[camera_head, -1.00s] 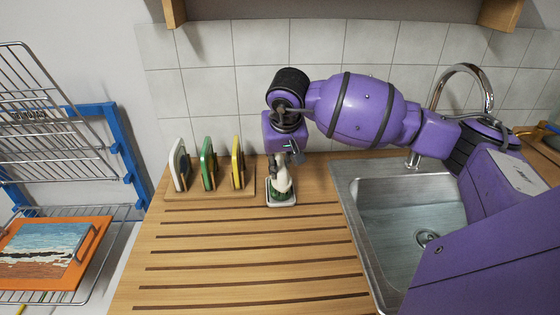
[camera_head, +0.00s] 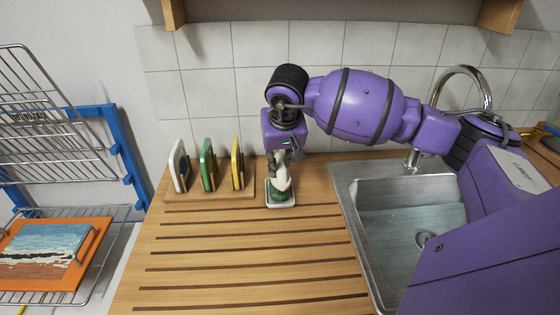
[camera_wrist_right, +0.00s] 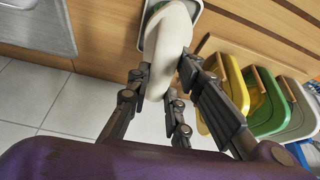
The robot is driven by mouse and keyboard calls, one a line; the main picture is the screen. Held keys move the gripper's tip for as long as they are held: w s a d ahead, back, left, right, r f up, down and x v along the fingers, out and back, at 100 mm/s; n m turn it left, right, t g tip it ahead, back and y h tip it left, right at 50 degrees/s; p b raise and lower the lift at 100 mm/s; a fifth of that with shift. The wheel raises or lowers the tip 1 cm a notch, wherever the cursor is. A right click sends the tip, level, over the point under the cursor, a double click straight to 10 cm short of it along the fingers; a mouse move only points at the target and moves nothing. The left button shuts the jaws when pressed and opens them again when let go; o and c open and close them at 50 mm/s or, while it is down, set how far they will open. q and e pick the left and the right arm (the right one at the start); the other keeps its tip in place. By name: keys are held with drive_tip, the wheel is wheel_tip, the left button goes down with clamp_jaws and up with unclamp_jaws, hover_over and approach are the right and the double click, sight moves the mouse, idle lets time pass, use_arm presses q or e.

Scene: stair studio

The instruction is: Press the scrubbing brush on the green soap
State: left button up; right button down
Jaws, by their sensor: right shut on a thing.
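The scrubbing brush (camera_head: 281,179) has a pale, cream-white handle; it also shows large in the right wrist view (camera_wrist_right: 168,40). My right gripper (camera_head: 282,161) is shut on this handle from above. The brush stands in a small white dish (camera_head: 291,204) on the wooden counter. Green shows in the dish under the brush, likely the green soap (camera_head: 279,195); I cannot tell bristles from soap there. The brush's lower end appears to touch the green. The wrist view hides that contact. My left gripper is not in view.
A wooden rack with white, green (camera_head: 208,165) and yellow (camera_head: 237,163) boards stands just left of the dish. A steel sink (camera_head: 400,215) with a tap (camera_head: 470,72) lies to the right. A wire rack with an orange tray (camera_head: 18,275) is far left. The front counter is clear.

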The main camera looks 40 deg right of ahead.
sight(279, 160)
drive_tip(key=shift+r+p, duration=1)
drive_tip(key=shift+r, duration=2)
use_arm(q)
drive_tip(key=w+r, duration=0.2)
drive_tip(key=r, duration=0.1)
use_arm(e)
drive_tip(key=shift+f, duration=0.1)
